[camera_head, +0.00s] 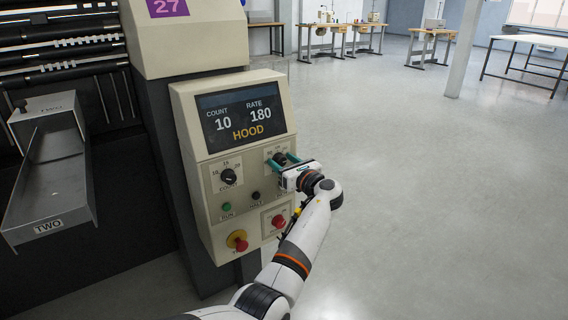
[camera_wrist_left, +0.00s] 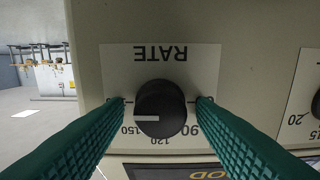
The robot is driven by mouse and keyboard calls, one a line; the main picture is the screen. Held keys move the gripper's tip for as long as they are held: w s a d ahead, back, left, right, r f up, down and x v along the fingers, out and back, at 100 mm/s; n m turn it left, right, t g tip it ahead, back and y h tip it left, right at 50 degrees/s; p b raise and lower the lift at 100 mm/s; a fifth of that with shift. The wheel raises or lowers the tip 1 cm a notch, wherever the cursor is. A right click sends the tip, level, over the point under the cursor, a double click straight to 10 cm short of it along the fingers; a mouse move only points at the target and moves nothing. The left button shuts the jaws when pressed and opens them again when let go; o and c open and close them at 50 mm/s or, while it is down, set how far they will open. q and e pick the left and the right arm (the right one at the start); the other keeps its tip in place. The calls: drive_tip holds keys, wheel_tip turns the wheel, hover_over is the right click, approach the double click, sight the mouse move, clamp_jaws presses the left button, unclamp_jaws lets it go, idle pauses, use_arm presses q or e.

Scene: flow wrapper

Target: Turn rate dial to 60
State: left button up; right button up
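The rate dial (camera_head: 280,158) is a black round knob on the cream control panel, partly hidden by my left gripper in the head view. In the left wrist view the rate dial (camera_wrist_left: 161,108) shows upside down under the word RATE, with its white mark pointing left in the picture, near the 150 side. The display (camera_head: 243,117) reads COUNT 10, RATE 180 and HOOD. My left gripper (camera_head: 284,160) is open, with its teal fingers on either side of the dial. In the wrist view a small gap shows between each fingertip and the knob. My right gripper is out of view.
The count dial (camera_head: 228,177) is left of the rate dial. Below are a green button (camera_head: 227,207), a black knob (camera_head: 255,196), a red button (camera_head: 278,221) and a red emergency knob (camera_head: 240,243). A metal chute (camera_head: 52,185) stands at left. Open floor lies right.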

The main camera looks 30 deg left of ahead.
use_arm(q)
drive_tip(key=c, duration=0.9)
drive_tip(key=shift+c, duration=0.2)
